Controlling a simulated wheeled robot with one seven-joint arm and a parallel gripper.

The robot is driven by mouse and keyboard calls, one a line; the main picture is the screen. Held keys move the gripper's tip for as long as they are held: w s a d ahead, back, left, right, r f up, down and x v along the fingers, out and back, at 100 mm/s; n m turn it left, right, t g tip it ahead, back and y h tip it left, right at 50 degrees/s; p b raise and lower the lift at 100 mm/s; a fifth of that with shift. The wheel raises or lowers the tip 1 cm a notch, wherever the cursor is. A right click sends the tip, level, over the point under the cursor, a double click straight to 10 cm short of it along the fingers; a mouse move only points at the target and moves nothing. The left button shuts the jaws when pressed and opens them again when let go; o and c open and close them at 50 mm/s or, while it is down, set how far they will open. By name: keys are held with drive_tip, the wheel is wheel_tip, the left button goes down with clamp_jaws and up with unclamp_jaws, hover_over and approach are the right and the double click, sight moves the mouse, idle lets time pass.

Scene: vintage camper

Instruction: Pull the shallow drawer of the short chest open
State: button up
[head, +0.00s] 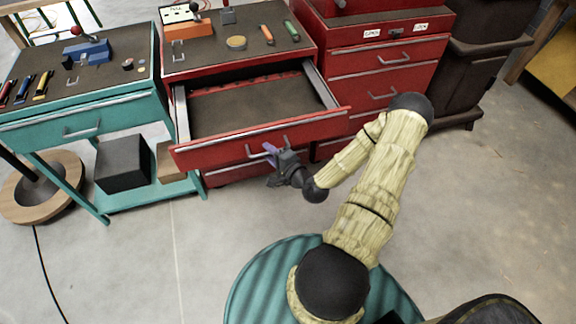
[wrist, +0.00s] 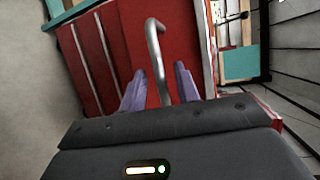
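The short red chest (head: 240,60) stands in the middle of the head view. Its shallow top drawer (head: 255,100) is pulled well out, with its empty dark tray floor and side rails showing. The drawer's bar handle (head: 272,147) is on the front; it also shows in the wrist view (wrist: 154,42). My gripper (head: 269,154) is at this handle. In the wrist view, my gripper's purple fingers (wrist: 160,88) are apart, one on each side of the handle bar, with gaps visible. Touch between fingers and bar cannot be made out.
A teal workbench (head: 80,115) stands left, with a dark box (head: 122,163) on its lower shelf. Small tools lie on the short chest's top. The grey floor (head: 150,260) in front is clear.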

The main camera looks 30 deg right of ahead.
drive_tip(key=p+v, duration=0.2)
drive_tip(key=v, duration=1.4)
drive_tip(key=shift+s, duration=0.35)
drive_tip(key=shift+r, duration=0.1)
